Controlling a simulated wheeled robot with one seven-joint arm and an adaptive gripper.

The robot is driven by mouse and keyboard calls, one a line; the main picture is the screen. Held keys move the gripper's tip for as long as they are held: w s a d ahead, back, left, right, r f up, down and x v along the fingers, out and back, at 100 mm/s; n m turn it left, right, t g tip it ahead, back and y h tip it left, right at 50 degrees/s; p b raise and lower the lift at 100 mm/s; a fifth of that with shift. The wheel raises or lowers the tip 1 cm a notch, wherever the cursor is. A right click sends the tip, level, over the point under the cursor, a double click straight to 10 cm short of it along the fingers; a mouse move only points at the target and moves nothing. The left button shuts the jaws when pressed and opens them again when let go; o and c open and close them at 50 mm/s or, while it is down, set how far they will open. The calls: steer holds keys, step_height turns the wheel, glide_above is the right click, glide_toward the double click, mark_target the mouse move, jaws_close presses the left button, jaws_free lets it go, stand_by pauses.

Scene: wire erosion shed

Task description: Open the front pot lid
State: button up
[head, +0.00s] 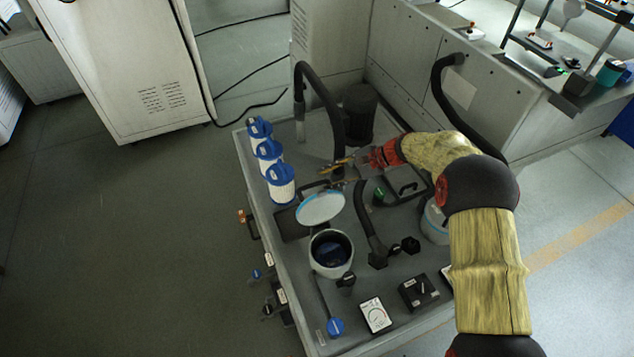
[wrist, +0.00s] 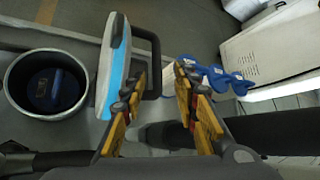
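The front pot (head: 318,262) is a pale round vessel on the grey bench, with its mouth uncovered and a dark blue object inside. Its pale, blue-edged lid (head: 320,207) is tilted up at the pot's far side. The wrist view shows the pot (wrist: 14,104) at left and the lid (wrist: 112,68) nearly edge-on, with a dark loop handle (wrist: 155,55) on its right. My gripper (head: 345,172) is beyond the lid. Its yellow fingers (wrist: 160,77) are apart, with the handle's lower end near the left fingertip. I cannot tell whether they touch.
Several blue-topped white canisters (head: 281,190) stand along the bench's left edge. Black hoses (head: 325,95) arch behind my gripper. A second pot (head: 434,228) is partly hidden by my arm. A dial box (head: 375,314) and a black box (head: 419,291) sit at the front.

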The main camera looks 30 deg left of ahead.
steer(key=v, duration=0.4)
steer(key=shift+d+r, duration=0.1)
steer(key=shift+d, duration=0.05)
steer(key=shift+c, duration=0.3)
